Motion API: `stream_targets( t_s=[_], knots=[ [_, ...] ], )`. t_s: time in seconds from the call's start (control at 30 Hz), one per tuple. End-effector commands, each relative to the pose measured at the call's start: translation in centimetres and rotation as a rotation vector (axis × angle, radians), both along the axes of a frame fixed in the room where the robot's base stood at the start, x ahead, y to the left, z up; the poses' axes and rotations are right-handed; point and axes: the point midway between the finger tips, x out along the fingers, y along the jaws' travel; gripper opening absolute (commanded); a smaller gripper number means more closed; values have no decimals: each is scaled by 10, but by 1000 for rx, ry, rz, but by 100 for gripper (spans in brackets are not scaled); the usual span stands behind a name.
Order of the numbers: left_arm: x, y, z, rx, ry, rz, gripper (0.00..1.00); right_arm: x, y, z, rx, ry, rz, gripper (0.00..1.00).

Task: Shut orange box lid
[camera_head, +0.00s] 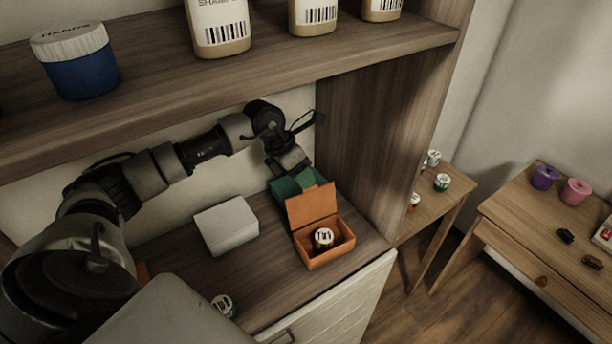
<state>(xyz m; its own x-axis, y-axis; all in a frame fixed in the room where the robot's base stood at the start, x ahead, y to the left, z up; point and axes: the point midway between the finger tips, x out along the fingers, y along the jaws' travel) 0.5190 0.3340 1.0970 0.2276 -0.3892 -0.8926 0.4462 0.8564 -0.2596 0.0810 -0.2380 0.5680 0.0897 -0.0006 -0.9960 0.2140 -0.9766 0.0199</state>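The orange box (325,255) stands on the lower shelf near its front right corner. Its lid (311,206) is open, standing up at the back edge and tilted. A small can with a dark label and pale top (323,239) sits inside the box. My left arm reaches in from the left, and its wrist and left gripper (296,178) are behind the raised lid, above a green box (290,188). The fingers are mostly hidden by the green box and lid, so I cannot tell whether they are open. My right gripper is not in view.
A closed grey-white box (226,225) stands left of the orange box. A small can (222,305) is near the shelf's front. An upper shelf (270,75) with bottles and a blue jar (75,62) hangs above. A wooden side panel (385,120) bounds the right.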

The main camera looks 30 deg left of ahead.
Motion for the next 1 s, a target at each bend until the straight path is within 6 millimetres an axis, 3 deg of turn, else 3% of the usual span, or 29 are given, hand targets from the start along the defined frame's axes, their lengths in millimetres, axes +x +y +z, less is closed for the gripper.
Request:
stream_targets(
  t_s=[0.2, 0.5, 0.7, 1.0],
  knots=[
    [5, -8, -18, 0, 1, 1, 31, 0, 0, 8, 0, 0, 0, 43],
    [5, -9, -21, 0, 0, 0, 31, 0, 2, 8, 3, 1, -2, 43],
    [5, -9, -21, 0, 0, 0, 2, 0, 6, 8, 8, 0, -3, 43],
    [5, -9, -20, 0, -1, 0, 0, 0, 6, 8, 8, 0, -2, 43]
  ],
)
